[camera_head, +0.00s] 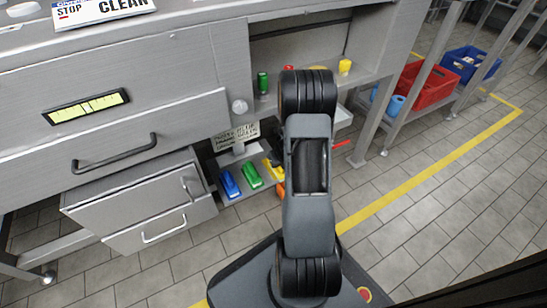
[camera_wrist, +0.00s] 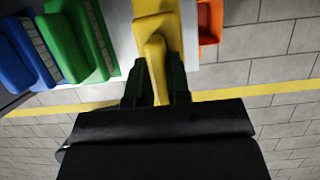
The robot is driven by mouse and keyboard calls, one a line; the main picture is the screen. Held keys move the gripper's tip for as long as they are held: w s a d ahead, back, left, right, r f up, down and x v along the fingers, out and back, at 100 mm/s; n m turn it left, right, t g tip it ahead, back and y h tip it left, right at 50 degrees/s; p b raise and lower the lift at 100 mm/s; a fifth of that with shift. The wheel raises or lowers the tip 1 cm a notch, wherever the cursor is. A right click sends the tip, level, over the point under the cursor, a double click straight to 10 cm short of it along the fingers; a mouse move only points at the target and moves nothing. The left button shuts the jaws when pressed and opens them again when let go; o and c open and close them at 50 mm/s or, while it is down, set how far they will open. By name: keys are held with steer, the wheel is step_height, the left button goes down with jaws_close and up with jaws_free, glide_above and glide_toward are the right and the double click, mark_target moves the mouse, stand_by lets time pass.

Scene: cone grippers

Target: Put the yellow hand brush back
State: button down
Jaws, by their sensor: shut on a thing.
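The yellow hand brush (camera_wrist: 155,28) is in the wrist view at top centre, with its handle pointing down between my gripper's fingers. My gripper (camera_wrist: 156,85) is shut on that handle. The brush is over or on a light-coloured shelf; I cannot tell whether it touches it. In the head view the yellow brush (camera_head: 273,170) shows partly at the right of the low shelf. My arm hides the rest of it, and my gripper is hidden there too.
A green brush (camera_wrist: 72,40) and a blue brush (camera_wrist: 22,55) stand left of the yellow one. An orange item (camera_wrist: 209,20) is close on the right. A grey drawer cabinet (camera_head: 145,200) stands left of the shelf. Tiled floor (camera_head: 440,210) is free at right.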

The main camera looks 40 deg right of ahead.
steer(key=w, duration=0.2)
steer(key=w+p, duration=0.1)
steer(key=shift+w+d+f, duration=0.25)
steer(key=shift+w, duration=0.15)
steer(key=shift+f+b, duration=0.3)
steer(key=shift+b, duration=0.05)
steer(key=shift+f, duration=0.1)
steer(key=shift+f, duration=0.15)
steer(key=c, duration=1.1)
jaws_free()
steer(key=shift+b, duration=0.4)
steer(key=p+v, duration=0.8)
steer(key=v, duration=0.6)
steer(key=shift+s+f, duration=0.1)
steer(key=shift+s, duration=0.05)
steer(key=shift+d, duration=0.1)
